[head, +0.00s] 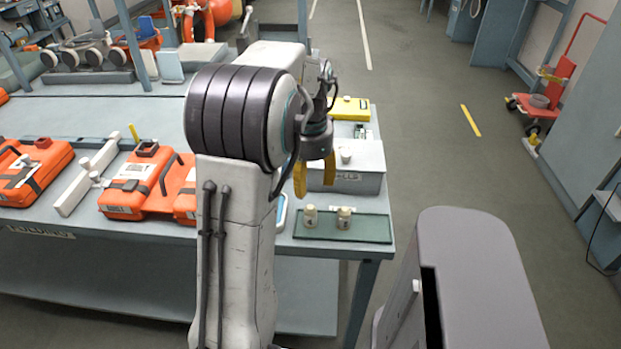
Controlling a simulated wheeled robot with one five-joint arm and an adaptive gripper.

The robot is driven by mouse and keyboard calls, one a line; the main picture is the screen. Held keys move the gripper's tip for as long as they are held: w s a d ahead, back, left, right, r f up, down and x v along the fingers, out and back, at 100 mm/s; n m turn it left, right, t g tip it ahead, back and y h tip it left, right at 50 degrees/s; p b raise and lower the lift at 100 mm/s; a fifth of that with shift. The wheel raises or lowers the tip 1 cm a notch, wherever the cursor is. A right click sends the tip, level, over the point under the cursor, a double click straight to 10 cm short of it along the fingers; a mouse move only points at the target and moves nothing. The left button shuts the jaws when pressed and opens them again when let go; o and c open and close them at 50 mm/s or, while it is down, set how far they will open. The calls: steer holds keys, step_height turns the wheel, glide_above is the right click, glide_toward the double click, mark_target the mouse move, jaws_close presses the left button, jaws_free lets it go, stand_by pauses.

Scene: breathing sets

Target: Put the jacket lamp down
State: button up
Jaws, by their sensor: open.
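My gripper (315,182) points down at the right end of the workbench. Its two yellow fingers are apart, and I see nothing held between them. A green tray (375,230) lies on the bench in front of and below the fingers. Another small pale piece (346,155) sits on top of a grey box (368,178) just right of the fingers. I cannot tell which of these small pieces is the jacket lamp.
Orange cases (150,185) and a white bar-shaped piece (85,178) lie on the bench (130,228) to the left. A yellow box (352,108) is behind the grey box. My arm hides the bench's middle. Floor (430,140) is clear to the right; a red cart (545,95) stands farther off.

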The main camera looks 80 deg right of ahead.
steer(key=shift+r, duration=0.65)
steer(key=w+a+r+n+t+h, duration=0.1)
steer(key=w+a+r+n, duration=0.1)
steer(key=w+a+n, duration=0.75)
steer(key=w+a+r+n, duration=0.1)
steer(key=w+a+n, duration=0.3)
steer(key=w+a, duration=0.55)
steer(key=w+a+f+n+t, duration=0.1)
steer(key=a+n, duration=0.6)
steer(key=a, duration=0.3)
steer(key=w+a+f+n+t+y, duration=0.1)
steer(key=a+n, duration=0.7)
steer(key=a, duration=0.2)
steer(key=shift+a+f, duration=0.25)
steer(key=shift+a, duration=0.15)
